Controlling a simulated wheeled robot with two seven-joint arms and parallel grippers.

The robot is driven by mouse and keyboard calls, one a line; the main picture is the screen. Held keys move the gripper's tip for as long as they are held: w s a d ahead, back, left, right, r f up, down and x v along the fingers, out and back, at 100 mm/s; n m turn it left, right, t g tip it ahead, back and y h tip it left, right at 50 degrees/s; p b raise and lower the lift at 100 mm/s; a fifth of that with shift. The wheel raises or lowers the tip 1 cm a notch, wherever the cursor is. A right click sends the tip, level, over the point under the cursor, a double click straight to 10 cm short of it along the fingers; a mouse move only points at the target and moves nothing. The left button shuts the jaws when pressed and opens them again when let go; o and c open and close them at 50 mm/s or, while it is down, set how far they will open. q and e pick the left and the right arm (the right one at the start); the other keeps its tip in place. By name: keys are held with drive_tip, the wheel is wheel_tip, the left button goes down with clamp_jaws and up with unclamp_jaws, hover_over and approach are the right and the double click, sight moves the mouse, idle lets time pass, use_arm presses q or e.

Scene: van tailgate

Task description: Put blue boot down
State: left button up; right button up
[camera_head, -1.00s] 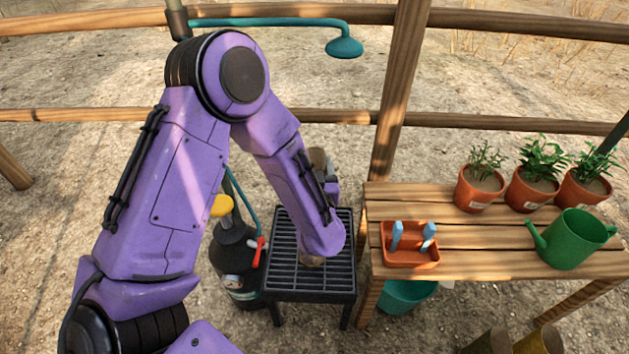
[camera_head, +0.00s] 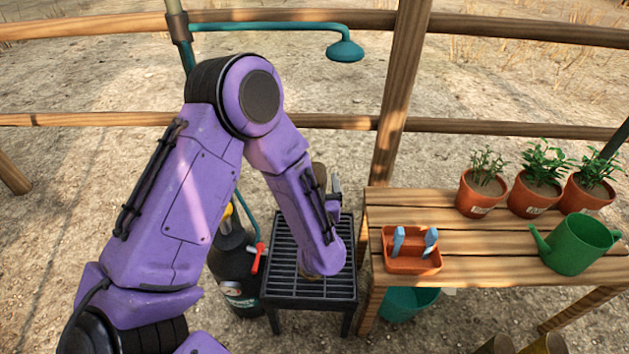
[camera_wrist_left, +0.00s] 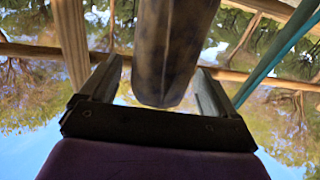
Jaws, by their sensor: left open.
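A boot stands or lies at the black slatted rack (camera_head: 283,262), mostly hidden behind my left arm. A brownish part of the boot (camera_head: 319,176) shows above my wrist in the head view, and a tan bit shows low at the slats. In the left wrist view the boot (camera_wrist_left: 168,50) is a dark, mottled, rounded shape; its blue colour does not show. My left gripper (camera_head: 331,194) is open, with its fingers (camera_wrist_left: 160,85) on either side of the boot and gaps visible. Contact with the rack is hidden. My right gripper is not in view.
A dark bottle (camera_head: 236,270) stands left of the rack. A wooden bench (camera_head: 460,235) to the right holds an orange tool tray (camera_head: 412,262), several potted plants and a green watering can (camera_head: 575,245). A teal bucket (camera_head: 405,302) sits under it. Fence rails run behind.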

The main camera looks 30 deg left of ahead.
use_arm(q)
drive_tip(key=p+v, duration=0.2)
drive_tip(key=v, duration=0.9)
